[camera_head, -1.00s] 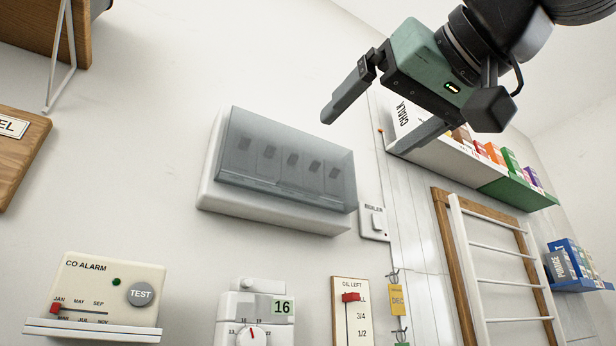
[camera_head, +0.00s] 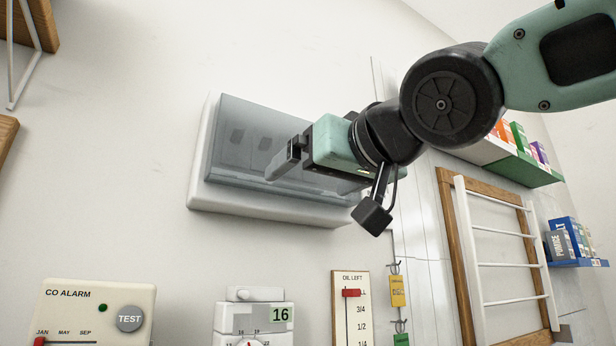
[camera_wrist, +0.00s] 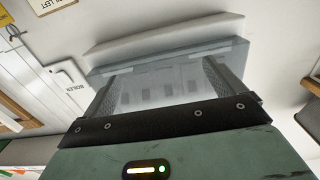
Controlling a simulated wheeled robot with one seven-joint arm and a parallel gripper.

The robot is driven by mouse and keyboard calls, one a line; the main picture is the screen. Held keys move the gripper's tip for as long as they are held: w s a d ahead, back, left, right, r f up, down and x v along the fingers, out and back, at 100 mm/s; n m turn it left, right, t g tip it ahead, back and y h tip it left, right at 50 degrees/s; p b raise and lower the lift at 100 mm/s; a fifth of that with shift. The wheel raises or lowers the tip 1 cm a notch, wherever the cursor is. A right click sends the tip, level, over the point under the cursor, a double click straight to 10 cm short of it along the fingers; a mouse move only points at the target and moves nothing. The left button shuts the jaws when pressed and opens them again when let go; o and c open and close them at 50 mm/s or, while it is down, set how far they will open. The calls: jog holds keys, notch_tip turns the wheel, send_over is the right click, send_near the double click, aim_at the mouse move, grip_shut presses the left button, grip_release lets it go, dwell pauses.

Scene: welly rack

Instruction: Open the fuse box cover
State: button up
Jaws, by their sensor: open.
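The fuse box (camera_head: 203,198) is a white wall box with a smoky translucent cover (camera_head: 228,155). The cover is closed, and dark switches show faintly through it. My gripper (camera_head: 280,172) is in front of the cover's lower middle in the head view, hiding its right part. In the wrist view the cover (camera_wrist: 155,92) lies between and beyond my two open fingers (camera_wrist: 160,88), with its lower edge across the view above them. The fingers are apart with nothing between them that I can see held. Whether they touch the cover I cannot tell.
Below are a CO alarm (camera_head: 95,312), a white thermostat dial (camera_head: 252,318) and an oil gauge board (camera_head: 350,310). A boiler switch (camera_wrist: 68,75) is beside the box. To the right are a wooden-framed rack (camera_head: 500,250) and shelves with boxes (camera_head: 510,165).

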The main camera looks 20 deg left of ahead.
jog(key=shift+x, duration=1.25)
jog(key=c, duration=1.4)
jog(key=shift+r, duration=0.1)
jog(key=shift+r+p, duration=0.1)
jog(key=shift+p, duration=0.4)
